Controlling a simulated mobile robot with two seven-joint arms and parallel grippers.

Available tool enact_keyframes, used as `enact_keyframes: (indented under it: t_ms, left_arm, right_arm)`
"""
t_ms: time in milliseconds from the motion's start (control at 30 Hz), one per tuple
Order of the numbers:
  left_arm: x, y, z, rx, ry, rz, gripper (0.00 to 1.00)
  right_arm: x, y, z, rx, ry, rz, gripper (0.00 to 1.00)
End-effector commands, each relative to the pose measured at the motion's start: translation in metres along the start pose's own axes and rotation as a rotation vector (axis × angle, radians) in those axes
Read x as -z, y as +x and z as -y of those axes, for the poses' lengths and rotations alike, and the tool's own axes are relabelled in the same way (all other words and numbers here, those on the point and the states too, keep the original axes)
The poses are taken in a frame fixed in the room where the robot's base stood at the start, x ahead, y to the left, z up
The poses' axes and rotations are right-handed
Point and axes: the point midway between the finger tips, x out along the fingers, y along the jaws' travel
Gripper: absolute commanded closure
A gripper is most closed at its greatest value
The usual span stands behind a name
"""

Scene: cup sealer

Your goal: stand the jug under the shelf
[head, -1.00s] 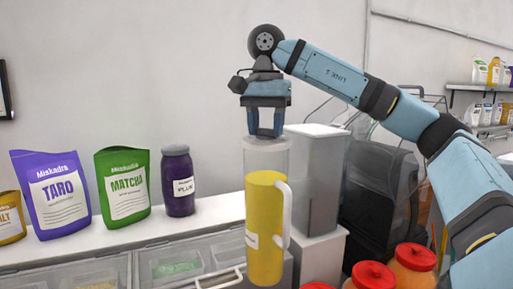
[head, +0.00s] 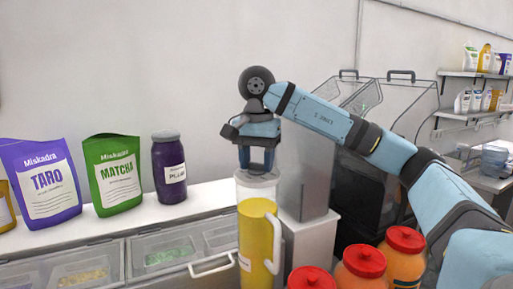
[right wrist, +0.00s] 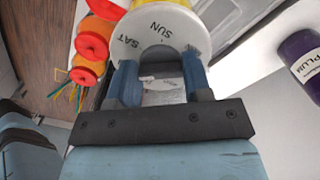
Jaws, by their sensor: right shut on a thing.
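The jug (head: 256,240) is tall and clear, filled with yellow liquid, with a white handle on its right side. It hangs upright from my right gripper (head: 257,170), which is shut on its top, at the front of the counter. In the right wrist view the fingers (right wrist: 157,85) grip the jug's white lid (right wrist: 160,30), marked SAT and SUN. The jug's bottom is cut off by the head view's lower edge. An upper wall shelf (head: 455,74) and a lower one (head: 450,113), both holding bottles, are at the far right. My left gripper is not in view.
A purple jar (head: 169,170), a green Matcha pouch (head: 114,175) and a purple Taro pouch (head: 42,185) stand on the counter at left. Red-lidded jars (head: 405,245) stand right of the jug. A grey container (head: 305,185) and a dark machine (head: 365,200) are behind.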

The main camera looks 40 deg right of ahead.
Motion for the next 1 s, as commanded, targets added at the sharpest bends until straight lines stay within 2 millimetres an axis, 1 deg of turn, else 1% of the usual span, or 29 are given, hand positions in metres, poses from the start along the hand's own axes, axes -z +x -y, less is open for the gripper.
enact_keyframes:
  t_ms: [33, 267, 333, 600, 800, 1000]
  left_arm:
    - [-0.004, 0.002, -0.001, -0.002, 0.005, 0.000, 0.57]
    - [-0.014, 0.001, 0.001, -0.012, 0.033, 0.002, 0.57]
    - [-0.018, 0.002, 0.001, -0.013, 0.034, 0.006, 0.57]
    - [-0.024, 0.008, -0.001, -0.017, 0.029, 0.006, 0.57]
    - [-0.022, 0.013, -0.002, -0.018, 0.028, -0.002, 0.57]
    - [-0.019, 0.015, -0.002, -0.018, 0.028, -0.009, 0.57]
  right_arm:
    - [0.000, 0.011, 0.000, 0.000, 0.000, 0.001, 1.00]
    - [-0.001, 0.045, 0.000, 0.000, -0.002, 0.001, 1.00]
    - [0.000, 0.056, 0.000, 0.001, -0.001, 0.001, 1.00]
    - [0.000, 0.094, 0.000, 0.001, -0.001, 0.001, 1.00]
    - [0.000, 0.114, 0.000, 0.002, 0.000, 0.000, 1.00]
    - [0.000, 0.122, 0.001, 0.003, -0.001, -0.001, 1.00]
